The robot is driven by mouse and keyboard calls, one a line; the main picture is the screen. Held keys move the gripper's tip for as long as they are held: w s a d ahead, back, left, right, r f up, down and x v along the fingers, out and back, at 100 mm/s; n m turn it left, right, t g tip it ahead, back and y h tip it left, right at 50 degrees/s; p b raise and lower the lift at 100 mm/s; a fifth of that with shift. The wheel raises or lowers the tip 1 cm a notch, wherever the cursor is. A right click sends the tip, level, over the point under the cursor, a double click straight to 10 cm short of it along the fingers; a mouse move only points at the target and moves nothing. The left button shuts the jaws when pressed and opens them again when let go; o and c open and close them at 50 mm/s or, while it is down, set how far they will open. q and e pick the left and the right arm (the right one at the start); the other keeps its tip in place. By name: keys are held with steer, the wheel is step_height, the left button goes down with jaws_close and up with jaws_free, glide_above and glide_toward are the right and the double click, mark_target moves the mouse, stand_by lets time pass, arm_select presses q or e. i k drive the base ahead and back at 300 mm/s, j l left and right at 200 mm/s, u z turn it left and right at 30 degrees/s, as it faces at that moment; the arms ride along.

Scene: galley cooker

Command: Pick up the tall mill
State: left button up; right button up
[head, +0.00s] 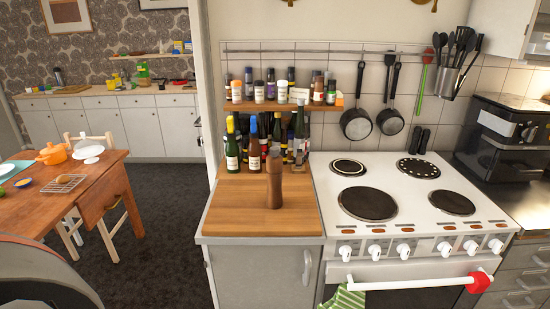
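The tall mill (274,180), brown and slim, stands upright on the wooden worktop (235,215) to the left of the cooker. It stands in front of a group of bottles, apart from the front edge. Neither of my grippers shows in the head view, and nothing is touching the mill.
Several dark bottles (232,150) stand close behind the mill, under a spice shelf (285,106). The white cooker (415,195) adjoins on the right, its hotplates bare. A wooden table (85,200) is at left. The worktop beside the mill is clear.

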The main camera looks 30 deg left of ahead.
mark_target(274, 165)
steer(key=i+j+u, duration=0.2)
steer(key=i+u, duration=0.15)
steer(key=u, duration=0.15)
steer(key=i+u, duration=0.45)
steer(key=k+l, duration=0.2)
steer(key=i+j, duration=0.2)
steer(key=j+u, duration=0.05)
